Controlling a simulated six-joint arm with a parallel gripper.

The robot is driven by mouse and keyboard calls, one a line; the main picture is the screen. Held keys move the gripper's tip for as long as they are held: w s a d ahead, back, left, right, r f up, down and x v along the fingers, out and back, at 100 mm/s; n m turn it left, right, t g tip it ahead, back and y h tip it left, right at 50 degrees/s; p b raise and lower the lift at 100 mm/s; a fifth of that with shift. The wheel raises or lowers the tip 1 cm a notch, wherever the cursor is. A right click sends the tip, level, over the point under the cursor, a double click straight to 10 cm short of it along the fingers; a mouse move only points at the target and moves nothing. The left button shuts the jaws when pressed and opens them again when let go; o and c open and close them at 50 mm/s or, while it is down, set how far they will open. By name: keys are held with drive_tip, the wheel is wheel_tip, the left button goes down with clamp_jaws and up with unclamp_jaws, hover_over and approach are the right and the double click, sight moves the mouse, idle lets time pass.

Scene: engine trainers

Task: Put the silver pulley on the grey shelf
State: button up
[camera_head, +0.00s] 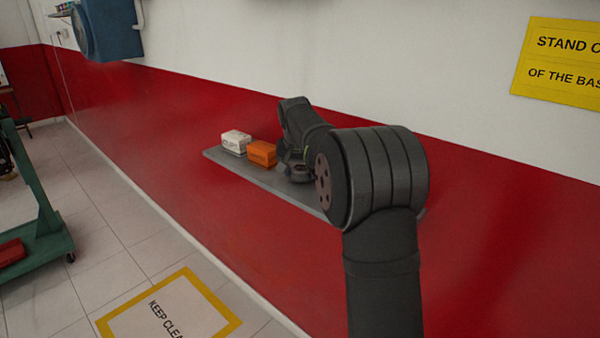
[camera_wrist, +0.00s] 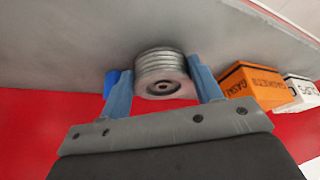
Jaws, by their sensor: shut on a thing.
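The silver pulley (camera_wrist: 162,72), a ribbed round piece with a dark centre hole, is between the two blue fingers of my gripper (camera_wrist: 159,73) in the wrist view. The fingers are shut on its sides. The grey shelf (camera_head: 275,186) is fixed along the red wall in the head view. It also fills the upper part of the wrist view (camera_wrist: 70,45), right behind the pulley. I cannot tell whether the pulley touches the shelf. In the head view my arm hides the pulley and the gripper fingers.
An orange box (camera_head: 262,153) and a white box (camera_head: 236,141) stand at the shelf's left end, beside my wrist. In the wrist view a blue thing (camera_wrist: 110,80) shows partly behind the left finger. My arm covers the shelf's right part.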

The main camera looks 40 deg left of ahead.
drive_tip(key=shift+f, duration=0.3)
drive_tip(key=shift+f, duration=0.15)
drive_tip(key=o, duration=1.3)
drive_tip(key=v, duration=1.2)
